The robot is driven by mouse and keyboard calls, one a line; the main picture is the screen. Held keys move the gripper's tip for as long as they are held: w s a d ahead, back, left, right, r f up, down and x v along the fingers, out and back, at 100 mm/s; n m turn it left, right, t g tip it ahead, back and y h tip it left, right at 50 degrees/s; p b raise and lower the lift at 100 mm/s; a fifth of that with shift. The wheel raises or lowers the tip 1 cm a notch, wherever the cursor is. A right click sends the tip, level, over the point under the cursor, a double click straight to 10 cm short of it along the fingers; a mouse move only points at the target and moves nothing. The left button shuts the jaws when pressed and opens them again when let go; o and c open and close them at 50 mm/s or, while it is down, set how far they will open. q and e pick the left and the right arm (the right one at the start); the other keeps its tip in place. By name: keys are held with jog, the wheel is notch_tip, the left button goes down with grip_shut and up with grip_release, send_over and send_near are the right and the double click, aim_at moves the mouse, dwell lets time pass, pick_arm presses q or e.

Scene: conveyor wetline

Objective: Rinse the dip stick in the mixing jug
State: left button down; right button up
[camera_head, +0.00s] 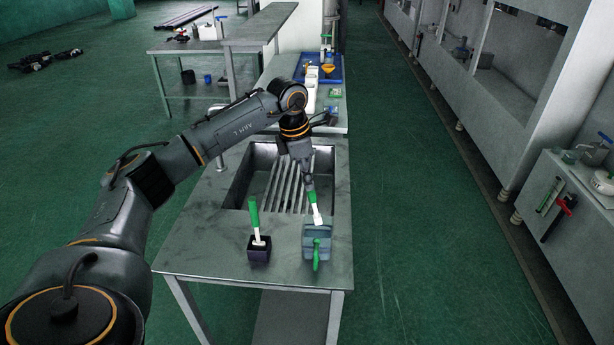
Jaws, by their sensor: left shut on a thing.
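My left gripper (308,182) points down over the near right of the sink table and is shut on a green-handled stick with a white lower part, which I take for the dip stick (316,212). The stick is slightly tilted. Its lower end is at the far side of the blue-grey mixing jug (325,232) with a green handle; I cannot tell whether the tip is inside or just above it. The jug stands at the table's front right. My right gripper is out of view.
A dark square holder (259,252) left of the jug holds another green-handled tool (254,213), leaning slightly. Behind is a sink (240,188) with a slatted rack (289,185). A blue tray (329,70) and bottles stand farther back. The green floor to the right is clear.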

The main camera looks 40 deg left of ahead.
pick_arm(q)
jog(key=shift+r+p, duration=1.7)
jog(key=shift+r, duration=0.85)
jog(key=shift+f, duration=0.1)
